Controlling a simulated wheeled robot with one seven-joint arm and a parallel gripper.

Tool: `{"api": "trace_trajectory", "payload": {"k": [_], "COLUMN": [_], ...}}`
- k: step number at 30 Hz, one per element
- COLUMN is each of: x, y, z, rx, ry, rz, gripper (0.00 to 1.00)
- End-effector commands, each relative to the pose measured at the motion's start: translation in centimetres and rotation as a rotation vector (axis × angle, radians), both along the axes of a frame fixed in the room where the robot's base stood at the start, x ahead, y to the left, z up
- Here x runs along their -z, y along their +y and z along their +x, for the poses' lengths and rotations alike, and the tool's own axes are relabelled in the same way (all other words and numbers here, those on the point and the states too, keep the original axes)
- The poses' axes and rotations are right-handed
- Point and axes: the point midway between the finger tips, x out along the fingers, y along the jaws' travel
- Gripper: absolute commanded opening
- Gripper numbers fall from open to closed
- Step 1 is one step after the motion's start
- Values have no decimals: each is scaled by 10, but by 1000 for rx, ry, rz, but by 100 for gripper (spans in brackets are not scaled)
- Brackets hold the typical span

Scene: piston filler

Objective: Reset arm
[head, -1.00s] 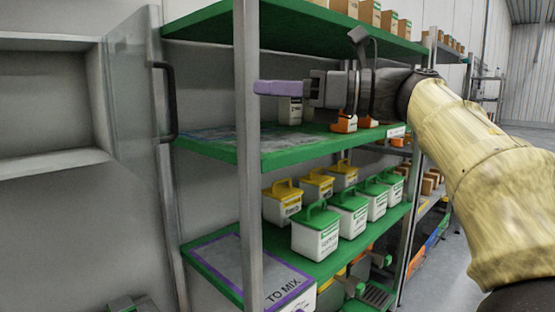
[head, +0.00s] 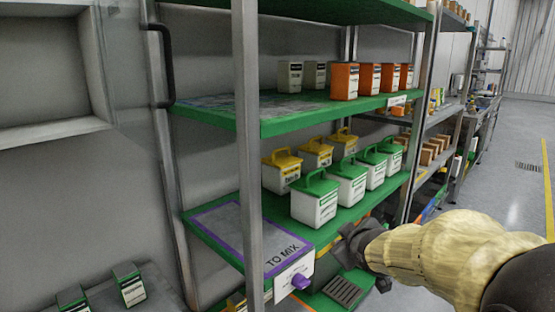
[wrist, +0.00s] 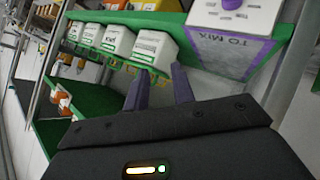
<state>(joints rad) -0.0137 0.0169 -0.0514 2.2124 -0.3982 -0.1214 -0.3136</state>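My gripper (head: 352,243) is low at the right of the shelf unit in the head view, in front of the lower green shelf, with my arm reaching in from the right. Its fingers cannot be made out there. In the wrist view my gripper (wrist: 160,70) shows two purple fingers standing apart with nothing between them. Behind them are the green shelf edge and white tubs with green lids (wrist: 152,50). The fingers look clear of the tubs, though the exact distance is hard to tell.
The shelf unit's metal post (head: 247,150) stands ahead. Orange boxes (head: 344,82) stand above. Open floor (head: 515,165) lies right.

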Motion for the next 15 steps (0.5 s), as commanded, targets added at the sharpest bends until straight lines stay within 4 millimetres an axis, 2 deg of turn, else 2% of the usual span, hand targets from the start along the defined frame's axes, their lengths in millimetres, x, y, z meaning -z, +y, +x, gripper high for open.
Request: {"api": "trace_trajectory", "payload": {"k": [1, 3, 6, 9, 15], "x": [26, 59, 96, 124, 161], "y": [-2, -3, -4, -2, 5], "z": [-18, -44, -83, -117, -179], "rx": [55, 142, 256, 354, 520], "ry": [88, 210, 364, 490, 696], "rz": [53, 128, 215, 281, 375], "gripper": [25, 25, 25, 25, 25]}}
